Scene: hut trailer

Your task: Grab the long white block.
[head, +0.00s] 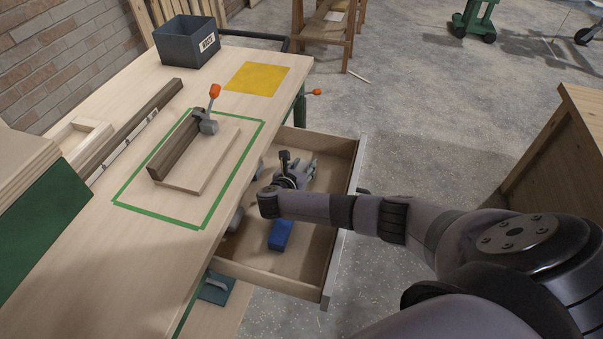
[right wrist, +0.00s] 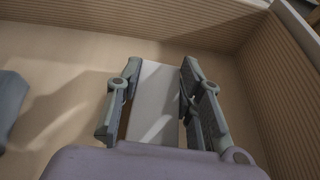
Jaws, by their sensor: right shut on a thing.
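The long white block (right wrist: 154,105) lies lengthwise between the two fingers of my right gripper (right wrist: 160,75) in the right wrist view. The fingers press on its two long sides, so the gripper is shut on it. In the head view my right gripper (head: 300,170) is down inside the open drawer (head: 305,265), near its far end. There the block is mostly hidden by the hand and cannot be made out clearly. My left gripper is not in view.
A blue block (head: 280,234) and a grey item (head: 236,218) lie nearer in the drawer. Drawer walls surround the hand. On the bench above are a clamped board (head: 213,165), a yellow sheet (head: 257,78) and a dark bin (head: 186,45).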

